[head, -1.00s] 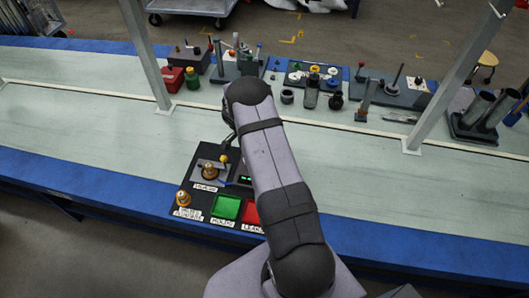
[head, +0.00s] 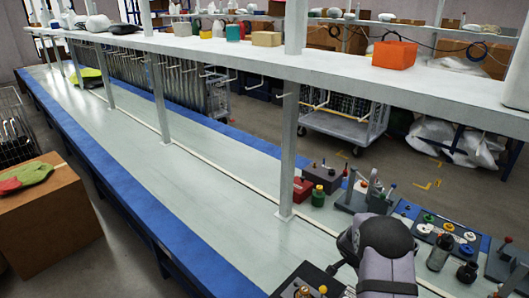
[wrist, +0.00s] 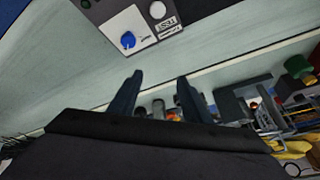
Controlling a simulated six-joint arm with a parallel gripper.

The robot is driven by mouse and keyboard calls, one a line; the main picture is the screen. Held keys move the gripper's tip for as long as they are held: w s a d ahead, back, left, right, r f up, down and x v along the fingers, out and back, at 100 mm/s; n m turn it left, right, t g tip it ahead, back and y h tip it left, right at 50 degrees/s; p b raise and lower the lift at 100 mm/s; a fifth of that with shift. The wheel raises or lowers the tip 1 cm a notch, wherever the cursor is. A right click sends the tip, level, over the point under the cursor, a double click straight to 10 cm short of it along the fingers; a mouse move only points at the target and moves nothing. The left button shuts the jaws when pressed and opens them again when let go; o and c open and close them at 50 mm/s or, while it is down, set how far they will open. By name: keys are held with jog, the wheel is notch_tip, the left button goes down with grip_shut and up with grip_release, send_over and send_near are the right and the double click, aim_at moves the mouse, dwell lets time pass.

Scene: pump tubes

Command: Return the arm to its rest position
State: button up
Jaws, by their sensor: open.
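My gripper (wrist: 155,88) shows in the wrist view with its two dark fingers apart and nothing between them. Its fingertips point toward a grey box (wrist: 92,12) with a white panel and a blue knob (wrist: 128,40); they look apart from it. In the head view my arm (head: 383,250) rises at the lower right over the workbench (head: 165,190). The gripper itself is hidden behind the arm there.
A grey post (head: 289,150) stands on the bench left of my arm and carries a long shelf (head: 240,52). The left bench is mostly clear.

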jog(key=w+a+r+n+t+y, duration=0.1)
jog(key=a+r+n+t+y, duration=0.2)
jog(key=a+r, duration=0.35)
jog(key=w+a+r+n+t+y, duration=0.1)
jog(key=w+a+r+n+t, duration=0.1)
jog(key=a+r+n, duration=0.35)
jog(key=s+a+r+n+g+y, duration=0.2)
jog(key=s+a+r+n+y, duration=0.1)
jog(key=s+a, duration=0.75)
jog(key=s+d+f+n+g+h, duration=0.1)
jog(key=s+n+g, duration=0.3)
jog(key=s, duration=1.7)
jog(key=shift+s+d+f+n+g+h, duration=0.15)
jog(key=shift+s+n+g+h, duration=0.25)
jog(key=shift+g, duration=0.4)
